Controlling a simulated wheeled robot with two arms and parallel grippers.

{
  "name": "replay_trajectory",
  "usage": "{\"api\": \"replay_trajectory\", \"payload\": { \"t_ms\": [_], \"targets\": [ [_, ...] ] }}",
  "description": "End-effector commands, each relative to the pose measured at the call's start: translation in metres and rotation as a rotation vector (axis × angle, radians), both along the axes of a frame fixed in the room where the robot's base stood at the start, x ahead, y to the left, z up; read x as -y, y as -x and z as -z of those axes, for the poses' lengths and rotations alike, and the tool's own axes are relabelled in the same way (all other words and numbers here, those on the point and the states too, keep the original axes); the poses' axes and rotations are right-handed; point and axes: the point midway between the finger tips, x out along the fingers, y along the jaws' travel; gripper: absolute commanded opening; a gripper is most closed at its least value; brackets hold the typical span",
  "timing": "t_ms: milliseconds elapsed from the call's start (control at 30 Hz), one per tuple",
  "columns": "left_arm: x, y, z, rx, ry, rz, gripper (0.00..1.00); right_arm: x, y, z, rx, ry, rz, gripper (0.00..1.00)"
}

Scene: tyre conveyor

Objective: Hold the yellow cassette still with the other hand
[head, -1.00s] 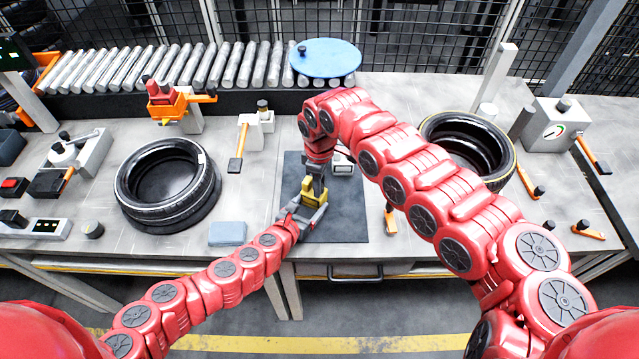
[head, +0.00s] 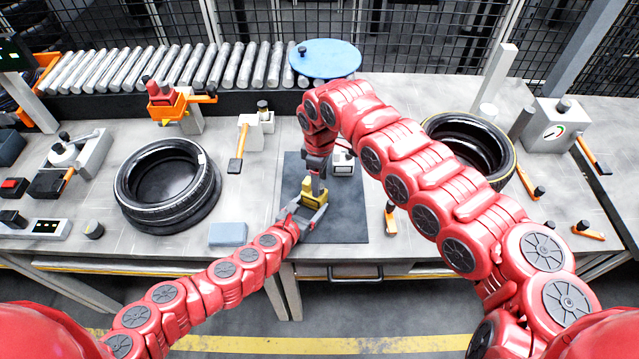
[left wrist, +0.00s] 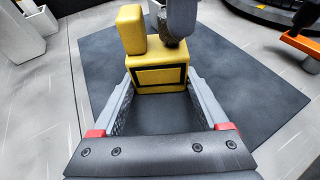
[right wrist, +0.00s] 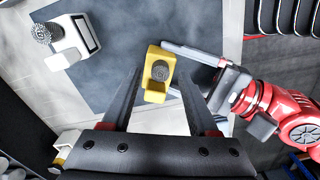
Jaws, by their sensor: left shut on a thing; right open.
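The yellow cassette (head: 314,191) is over the dark mat (head: 340,222), with a round, knurled dark knob (right wrist: 160,70) on its top and a taller yellow block at one side. My left gripper (left wrist: 161,82) is shut on the cassette from the near side, with one grey finger along each side. My right gripper (right wrist: 159,76) is open and points down from above. Its fingers stand either side of the knob in the right wrist view, and one grey fingertip shows close beside the knob in the left wrist view. Whether that fingertip touches the knob I cannot tell.
A small white device (right wrist: 70,42) stands at the mat's far side. A tyre (head: 168,185) lies to the left and another tyre (head: 470,150) to the right, partly behind my right arm. A blue-grey block (head: 228,234) lies near the front edge. A roller conveyor (head: 180,67) runs along the back.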

Motion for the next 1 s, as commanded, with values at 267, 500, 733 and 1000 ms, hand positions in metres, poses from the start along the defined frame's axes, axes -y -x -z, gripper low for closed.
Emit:
{"api": "replay_trajectory", "payload": {
  "t_ms": [267, 500, 733, 1000],
  "targets": [
    [0.0, 0.0, 0.0, 0.0, 0.0, -0.001, 0.28, -0.001, -0.002, -0.063, 0.006, -0.002, -0.001, 0.6],
    [0.0, 0.0, 0.0, 0.0, 0.0, -0.001, 0.28, -0.001, -0.002, -0.095, 0.005, -0.002, -0.001, 0.6],
    [0.0, 0.0, 0.0, 0.0, 0.0, 0.0, 0.28, 0.0, 0.0, -0.099, 0.001, 0.0, -0.002, 0.6],
    [0.0, 0.0, 0.0, 0.0, 0.0, -0.001, 0.28, 0.0, -0.001, -0.099, 0.001, -0.001, -0.001, 0.6]
  ]
}}
